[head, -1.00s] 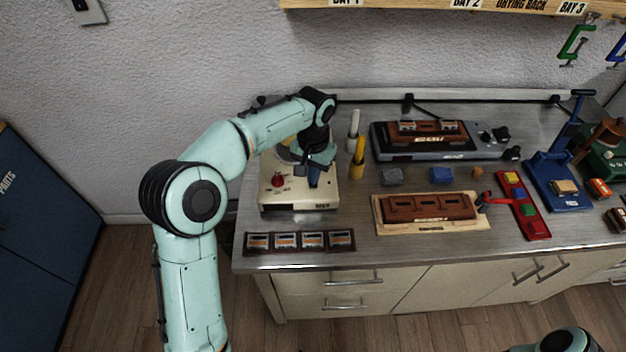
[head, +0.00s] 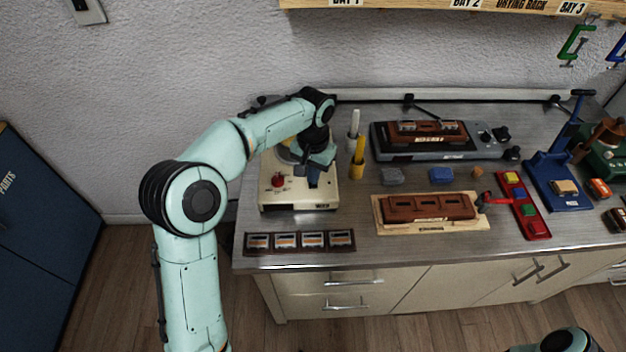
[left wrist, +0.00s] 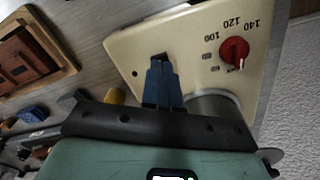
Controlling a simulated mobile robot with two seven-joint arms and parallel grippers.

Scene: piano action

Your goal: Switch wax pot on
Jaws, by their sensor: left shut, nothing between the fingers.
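The wax pot (head: 298,196) is a cream box at the left end of the bench, with a red knob (head: 278,181) on its top. In the left wrist view its panel (left wrist: 185,38) shows the red knob (left wrist: 234,51) beside the numbers 100, 120 and 140. My left gripper (head: 314,183) points down over the right part of the panel. Its blue fingers (left wrist: 161,66) are shut and empty. A small dark part shows at the fingertips, perhaps a switch; contact and its position cannot be told. The round pot is partly hidden behind my gripper.
A strip of several framed pieces (head: 300,241) lies in front of the wax pot. White and yellow sticks (head: 358,158) stand close on its right. A wooden tray (head: 434,226) and a grey-blue device (head: 385,148) lie further right. The wall is close behind.

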